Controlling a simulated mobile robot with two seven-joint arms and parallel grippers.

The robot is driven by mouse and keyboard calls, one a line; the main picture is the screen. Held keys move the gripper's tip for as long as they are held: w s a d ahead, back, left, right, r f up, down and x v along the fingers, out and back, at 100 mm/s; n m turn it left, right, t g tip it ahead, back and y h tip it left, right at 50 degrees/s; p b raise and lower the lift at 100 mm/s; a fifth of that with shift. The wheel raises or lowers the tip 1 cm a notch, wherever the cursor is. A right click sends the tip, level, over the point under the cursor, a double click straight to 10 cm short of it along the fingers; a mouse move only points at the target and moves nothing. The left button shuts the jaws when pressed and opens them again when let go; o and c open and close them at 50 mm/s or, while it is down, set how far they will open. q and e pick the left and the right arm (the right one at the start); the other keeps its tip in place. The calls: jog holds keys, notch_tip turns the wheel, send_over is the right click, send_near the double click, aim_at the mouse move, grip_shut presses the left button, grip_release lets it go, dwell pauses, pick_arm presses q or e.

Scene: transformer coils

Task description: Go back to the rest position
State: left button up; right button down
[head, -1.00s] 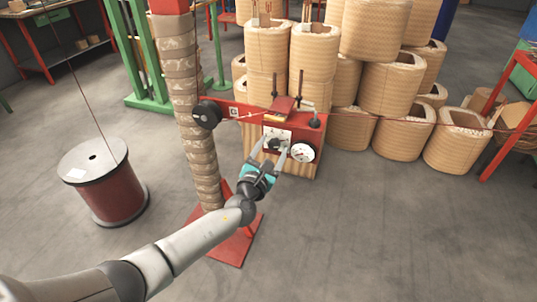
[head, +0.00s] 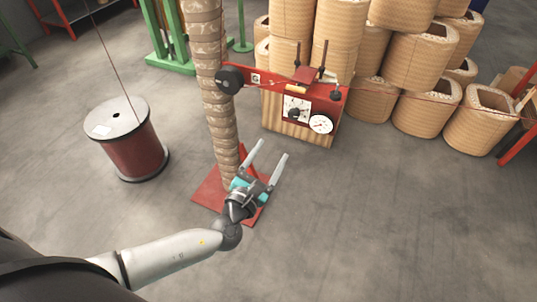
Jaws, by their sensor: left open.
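My left gripper (head: 267,158) is open and empty in the head view. Its two pale fingers are spread apart and point up and to the right. It hangs over the red base plate (head: 212,190) and the floor, below and apart from the red machine (head: 275,88). The machine carries a black knob on a white plate (head: 295,109) and a round white gauge (head: 321,124). My right gripper does not show.
A wrapped column (head: 215,100) stands just left of my gripper. A red wire spool (head: 135,155) stands on the floor at left. Several woven coils (head: 427,106) are stacked behind and right of the machine. The floor at lower right (head: 400,230) is clear.

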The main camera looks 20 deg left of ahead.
pick_arm(q)
jog(key=shift+s, duration=0.3)
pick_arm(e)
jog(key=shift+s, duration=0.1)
pick_arm(q)
jog(key=shift+f, duration=0.1)
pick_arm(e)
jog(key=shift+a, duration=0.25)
